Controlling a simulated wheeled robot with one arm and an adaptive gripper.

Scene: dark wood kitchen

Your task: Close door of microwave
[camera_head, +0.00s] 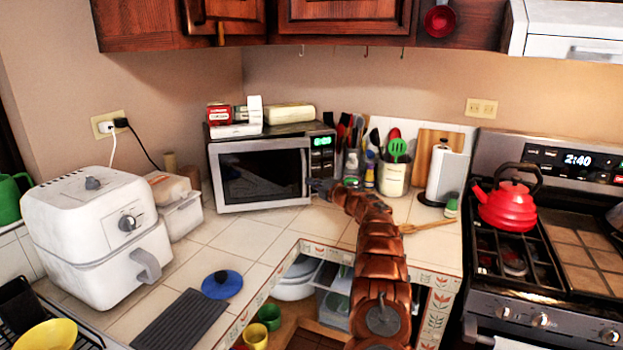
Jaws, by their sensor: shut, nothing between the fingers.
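The microwave (262,172) stands in the back corner of the tiled counter, with a silver door frame, a dark window and a lit green display. Its door looks flush or nearly flush with the body; a small gap cannot be ruled out. My copper-coloured arm reaches up from the bottom right of centre. My gripper (322,187) is shut and empty at the right edge of the door, by the lower handle side. It is small in the view, and whether it touches the door cannot be told.
A white air fryer (98,235) stands at the left. A utensil holder (393,178) stands right of the microwave, close to my arm. A wooden spoon (427,226) lies on the counter. A red kettle (508,205) sits on the stove. Tiles before the microwave are clear.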

